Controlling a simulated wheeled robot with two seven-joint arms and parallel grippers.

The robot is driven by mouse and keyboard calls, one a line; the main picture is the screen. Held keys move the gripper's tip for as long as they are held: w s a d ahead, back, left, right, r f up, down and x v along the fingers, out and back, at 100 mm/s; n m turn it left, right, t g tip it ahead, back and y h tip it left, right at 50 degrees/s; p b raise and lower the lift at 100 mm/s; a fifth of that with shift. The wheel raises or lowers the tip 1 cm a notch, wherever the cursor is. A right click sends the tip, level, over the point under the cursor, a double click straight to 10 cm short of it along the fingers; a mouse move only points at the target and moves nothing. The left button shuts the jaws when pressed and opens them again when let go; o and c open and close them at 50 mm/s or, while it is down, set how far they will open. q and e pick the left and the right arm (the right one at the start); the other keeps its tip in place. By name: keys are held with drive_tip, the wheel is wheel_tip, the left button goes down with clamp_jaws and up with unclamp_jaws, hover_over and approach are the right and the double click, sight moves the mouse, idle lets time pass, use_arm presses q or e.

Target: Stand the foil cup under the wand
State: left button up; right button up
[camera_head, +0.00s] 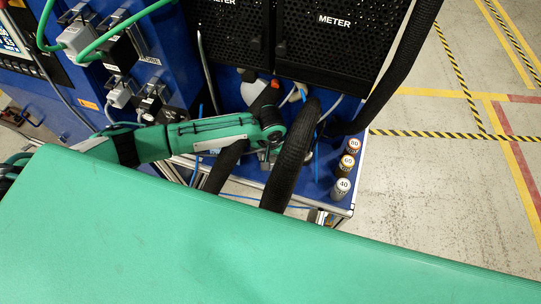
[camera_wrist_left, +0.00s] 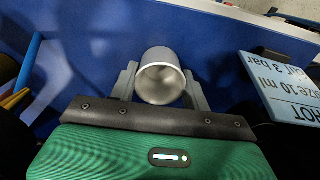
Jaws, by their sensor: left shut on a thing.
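The foil cup (camera_wrist_left: 160,82) is a silver-grey cup with its round open mouth facing the left wrist camera. My left gripper (camera_wrist_left: 161,76) is shut on it, with a grey finger on each side of the cup. A blue surface lies behind it. In the head view my left arm reaches in from the left over the blue bench, and the gripper (camera_head: 265,152) is mostly hidden below the wrist and beside black hoses. The cup cannot be made out there. I cannot clearly pick out the wand in either view. My right gripper is not in view.
Thick black hoses (camera_head: 291,158) arch close to my left wrist. Several cylinders, marked 80, 60 and 40 (camera_head: 342,188), stand along the bench's right edge. Black meter boxes (camera_head: 340,42) stand behind. A pale blue sign (camera_wrist_left: 284,88) is right of the cup in the wrist view.

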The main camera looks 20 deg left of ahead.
use_arm(q)
drive_tip(key=shift+f, duration=0.15)
drive_tip(key=o, duration=0.9)
drive_tip(key=shift+o, duration=0.2)
